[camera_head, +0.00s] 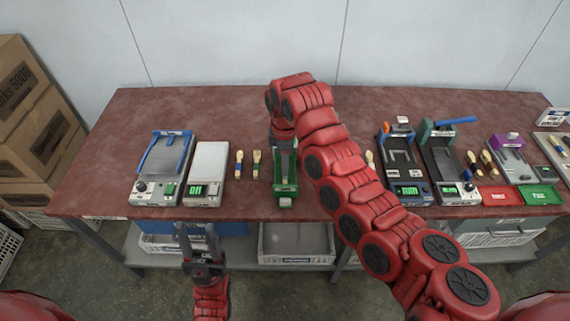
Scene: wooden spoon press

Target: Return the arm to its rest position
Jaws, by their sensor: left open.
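My left gripper (197,238) is in front of the table's front edge, low in the picture, its two fingers apart and pointing up, with nothing between them. My right arm reaches up from the lower right and bends over the table. Its gripper (284,148) points down at the green device (285,188) in the middle of the table. Its fingertips are too small and covered to show whether they are apart or touch the device. Two wooden spoons (239,164) with blue and yellow parts lie upright in the picture, left of the green device.
A blue-framed device (162,160) and a grey device (208,168) with a green display stand left. Several devices, such as one with a blue lever (455,121), and red (500,195) and green trays (540,194) stand right. Cardboard boxes (32,125) are beside the table (235,110).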

